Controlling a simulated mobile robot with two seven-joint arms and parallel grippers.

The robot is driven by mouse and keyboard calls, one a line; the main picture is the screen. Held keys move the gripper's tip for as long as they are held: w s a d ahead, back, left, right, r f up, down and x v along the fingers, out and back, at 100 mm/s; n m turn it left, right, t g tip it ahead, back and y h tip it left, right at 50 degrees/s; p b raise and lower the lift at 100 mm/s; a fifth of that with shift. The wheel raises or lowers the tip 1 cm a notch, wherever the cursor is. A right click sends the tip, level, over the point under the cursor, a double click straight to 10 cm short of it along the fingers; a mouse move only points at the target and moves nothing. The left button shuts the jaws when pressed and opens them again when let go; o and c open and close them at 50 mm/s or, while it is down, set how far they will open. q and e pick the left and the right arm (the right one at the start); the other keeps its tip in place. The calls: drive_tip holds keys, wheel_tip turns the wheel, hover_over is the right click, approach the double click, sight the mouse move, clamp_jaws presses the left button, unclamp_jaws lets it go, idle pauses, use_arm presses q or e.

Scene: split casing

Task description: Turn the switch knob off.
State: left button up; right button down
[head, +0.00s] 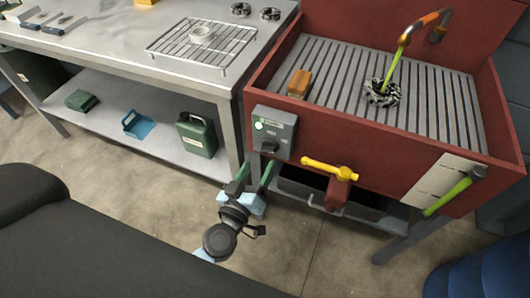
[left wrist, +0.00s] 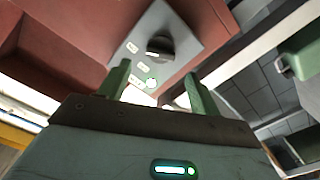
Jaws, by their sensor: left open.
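The switch knob (head: 268,147) is a dark rotary knob on the lower part of a grey switch box (head: 286,126), fixed to the front left of a red wash basin. A lit pale-green lamp (head: 258,126) shows on the box above the knob. My left gripper (head: 252,178) is open and empty, just below the box and apart from the knob. Its green fingers also show in the left wrist view (left wrist: 155,90). My right gripper is not in view.
A yellow-handled valve (head: 330,168) sticks out right of the box. A steel workbench (head: 120,65) stands left, with a green canister (head: 197,135) on its shelf.

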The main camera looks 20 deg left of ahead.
sight(266, 151)
use_arm(q)
drive_tip(key=w, duration=0.5)
drive_tip(key=shift+w+d, duration=0.1)
drive_tip(key=shift+w, duration=0.3)
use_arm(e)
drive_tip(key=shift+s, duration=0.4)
use_arm(q)
drive_tip(key=c, duration=1)
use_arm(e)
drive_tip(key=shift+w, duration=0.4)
